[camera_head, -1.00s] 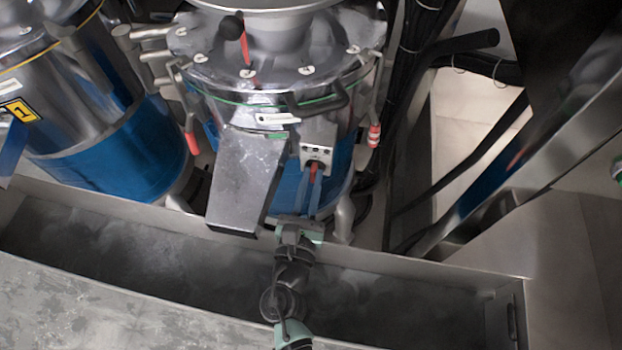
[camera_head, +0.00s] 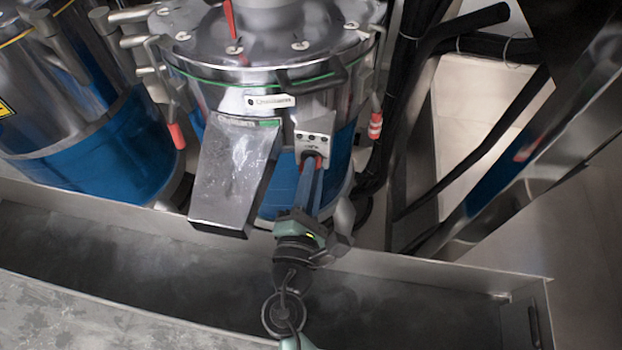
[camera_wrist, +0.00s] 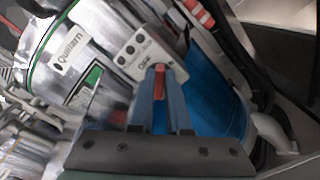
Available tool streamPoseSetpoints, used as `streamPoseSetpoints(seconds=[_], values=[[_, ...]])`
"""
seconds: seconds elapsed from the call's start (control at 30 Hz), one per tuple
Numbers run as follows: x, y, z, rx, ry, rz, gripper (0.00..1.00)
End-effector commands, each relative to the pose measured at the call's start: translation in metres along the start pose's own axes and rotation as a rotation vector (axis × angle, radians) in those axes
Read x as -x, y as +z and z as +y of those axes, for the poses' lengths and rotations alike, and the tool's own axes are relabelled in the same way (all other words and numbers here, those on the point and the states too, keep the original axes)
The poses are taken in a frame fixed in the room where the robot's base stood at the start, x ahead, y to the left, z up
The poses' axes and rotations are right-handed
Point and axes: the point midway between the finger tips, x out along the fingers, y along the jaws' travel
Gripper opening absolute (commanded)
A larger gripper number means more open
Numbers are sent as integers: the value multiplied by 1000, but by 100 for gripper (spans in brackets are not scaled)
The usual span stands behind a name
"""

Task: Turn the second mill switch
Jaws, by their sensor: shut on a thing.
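The second mill (camera_head: 265,75) is a steel drum with a blue lower band. A small grey switch box (camera_head: 315,143) is on its front, and the wrist view shows the box (camera_wrist: 140,48) too. The red switch (camera_wrist: 159,80) sits at the box's lower part, between the tips of my gripper (camera_wrist: 160,75). In the head view my gripper (camera_head: 313,160) reaches up to the box with its long blue-grey fingers. The fingers are shut on the red switch, which they mostly hide in the head view.
A slanted metal chute (camera_head: 236,175) stands just left of my gripper. Another mill (camera_head: 85,120) is at the left. Black hoses (camera_head: 450,45) run at the right. A grey trough (camera_head: 130,255) lies below the mills.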

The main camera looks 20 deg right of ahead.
Motion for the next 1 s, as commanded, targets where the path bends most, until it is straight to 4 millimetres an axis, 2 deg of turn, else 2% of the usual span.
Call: streamPoseSetpoints(seconds=[0.5, 0.7, 1.0], values=[[0, -4, -8, -466, 1, 0, 0], [0, -4, -9, -591, -1, 0, 0], [0, -4, -9, -688, -2, 0, 0]])
